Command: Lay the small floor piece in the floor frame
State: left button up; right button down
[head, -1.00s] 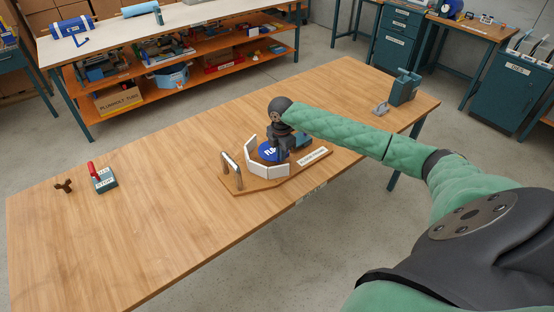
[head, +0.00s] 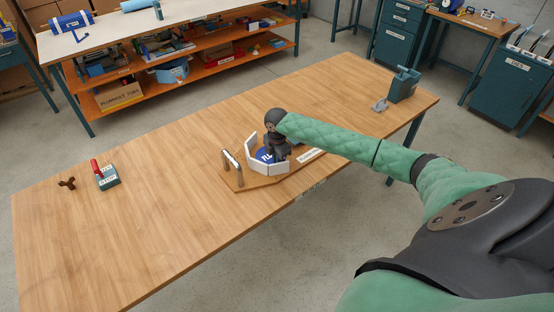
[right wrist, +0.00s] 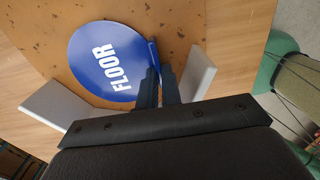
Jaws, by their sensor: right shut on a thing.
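The small floor piece is a round blue disc (head: 263,155) with white "FLOOR" lettering, seen larger in the right wrist view (right wrist: 100,65). My right gripper (head: 277,156) points down, shut on the disc's edge; its two dark fingers (right wrist: 157,85) pinch the rim in the right wrist view. The floor frame is a wooden board (head: 240,183) with upright white panels (head: 267,167) standing around the disc. The disc sits low behind the front panels, its lower part hidden in the head view. I cannot tell whether it touches the board. My left gripper is not in view.
A metal handle (head: 232,160) stands at the board's left end. A red-handled teal block (head: 106,176) and a dark three-armed knob (head: 67,183) are at the table's left. A teal box (head: 404,86) stands at the far right. The wooden table (head: 150,220) is otherwise largely clear.

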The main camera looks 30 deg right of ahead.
jog(key=c, duration=1.9)
grip_release()
jog(key=shift+f, duration=0.1)
jog(key=shift+r, duration=0.5)
pick_arm(q)
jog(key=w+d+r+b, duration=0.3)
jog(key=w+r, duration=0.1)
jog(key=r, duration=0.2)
jog(key=shift+b, duration=0.35)
pick_arm(e)
jog(key=shift+r, duration=5.65)
jog(key=shift+f, duration=0.1)
